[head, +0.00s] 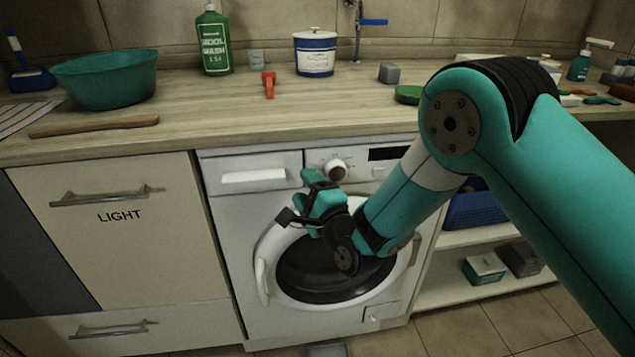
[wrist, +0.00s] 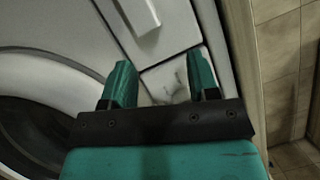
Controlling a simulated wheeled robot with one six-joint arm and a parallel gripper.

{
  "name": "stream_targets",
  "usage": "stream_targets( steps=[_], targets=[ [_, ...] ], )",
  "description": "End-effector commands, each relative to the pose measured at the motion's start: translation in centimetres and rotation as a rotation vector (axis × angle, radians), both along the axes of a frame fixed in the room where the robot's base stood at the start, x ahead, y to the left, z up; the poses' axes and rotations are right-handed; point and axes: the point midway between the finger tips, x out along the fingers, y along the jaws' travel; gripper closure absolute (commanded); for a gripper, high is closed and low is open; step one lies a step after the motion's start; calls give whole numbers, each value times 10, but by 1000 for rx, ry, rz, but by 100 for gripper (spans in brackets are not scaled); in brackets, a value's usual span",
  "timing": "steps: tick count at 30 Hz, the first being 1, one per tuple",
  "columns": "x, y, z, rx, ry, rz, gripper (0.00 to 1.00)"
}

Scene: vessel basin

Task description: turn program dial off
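The program dial (head: 335,169) is a round pale knob on the front panel of the white washing machine (head: 228,211). It lies between the detergent drawer (head: 252,176) and the dark display (head: 384,154). Its setting is too small to read. My gripper (head: 313,182) is in front of the machine, close to the dial's lower left in the head view; the depth gap is hard to judge. In the wrist view my gripper (wrist: 162,80) is open, its two teal fingers apart with nothing held between them. The dial cannot be made out in the wrist view.
The round door (head: 262,262) is closed below the panel. The wooden counter (head: 210,125) overhangs above, carrying a teal basin (head: 107,80), a green bottle (head: 214,42) and a red peg-like item (head: 269,84). A shelf with a blue basket (head: 472,209) stands right.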

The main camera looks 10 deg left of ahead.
Motion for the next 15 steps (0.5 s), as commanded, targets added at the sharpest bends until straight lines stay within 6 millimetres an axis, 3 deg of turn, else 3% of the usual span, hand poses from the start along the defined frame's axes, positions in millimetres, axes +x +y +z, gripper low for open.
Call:
stream_targets(
  steps=[3, 15],
  targets=[
    [0, 0, 0, 0, 0, -1, 26],
    [-8, 4, -5, 0, 2, 12, 26]
  ],
)
